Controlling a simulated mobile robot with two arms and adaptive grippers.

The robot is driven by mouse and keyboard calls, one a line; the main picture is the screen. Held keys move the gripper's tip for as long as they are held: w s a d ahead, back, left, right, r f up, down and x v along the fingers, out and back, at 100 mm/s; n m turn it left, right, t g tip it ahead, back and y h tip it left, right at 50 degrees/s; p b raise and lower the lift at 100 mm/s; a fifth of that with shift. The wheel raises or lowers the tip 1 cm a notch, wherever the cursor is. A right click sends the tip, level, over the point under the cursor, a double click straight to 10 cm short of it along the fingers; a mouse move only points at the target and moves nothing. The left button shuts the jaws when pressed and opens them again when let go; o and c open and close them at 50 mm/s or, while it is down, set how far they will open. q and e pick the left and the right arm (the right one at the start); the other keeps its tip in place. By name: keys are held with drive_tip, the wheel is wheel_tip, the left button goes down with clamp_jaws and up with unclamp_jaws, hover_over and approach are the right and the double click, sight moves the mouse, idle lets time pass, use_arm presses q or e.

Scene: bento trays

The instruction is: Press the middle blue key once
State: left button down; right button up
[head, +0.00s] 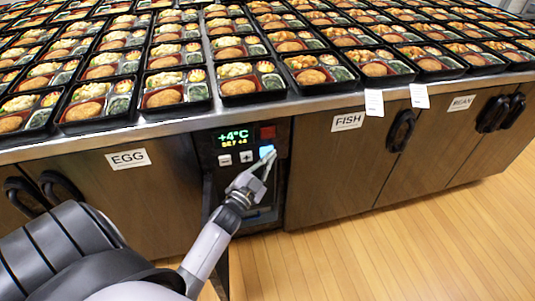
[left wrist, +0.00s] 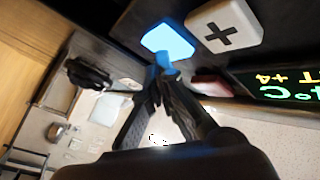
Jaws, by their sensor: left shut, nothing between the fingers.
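The blue key (head: 266,151) glows bright on the dark control panel of the counter front. It sits at the right end of the key row, beside the plus key (head: 246,156) and minus key (head: 225,160). My left gripper (head: 269,160) is shut and empty, its tips at the blue key's lower edge. In the left wrist view the shut fingertips (left wrist: 165,64) overlap the edge of the lit blue key (left wrist: 167,40), next to the white plus key (left wrist: 222,25). I cannot tell whether they touch it. My right gripper is not in view.
A green display (head: 234,136) reads +4°C, with a red square (head: 267,132) to its right. Bento trays (head: 250,84) fill the countertop above. Cabinet doors labelled EGG (head: 128,159) and FISH (head: 348,121) flank the panel. The wooden floor (head: 400,245) is clear.

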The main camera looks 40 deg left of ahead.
use_arm(q)
drive_tip(key=shift+s+d, duration=0.6)
drive_tip(key=shift+d, duration=0.05)
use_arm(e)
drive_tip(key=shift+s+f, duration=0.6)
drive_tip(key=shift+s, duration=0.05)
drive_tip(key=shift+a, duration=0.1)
use_arm(q)
drive_tip(key=s+d+p, duration=0.1)
drive_tip(key=d, duration=0.1)
drive_tip(key=s+d, duration=0.2)
drive_tip(key=shift+s+p, duration=0.1)
drive_tip(key=shift+p, duration=0.3)
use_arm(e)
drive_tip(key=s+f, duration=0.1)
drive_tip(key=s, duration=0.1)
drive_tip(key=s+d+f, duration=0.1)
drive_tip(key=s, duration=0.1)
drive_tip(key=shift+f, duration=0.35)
use_arm(q)
drive_tip(key=shift+a, duration=0.1)
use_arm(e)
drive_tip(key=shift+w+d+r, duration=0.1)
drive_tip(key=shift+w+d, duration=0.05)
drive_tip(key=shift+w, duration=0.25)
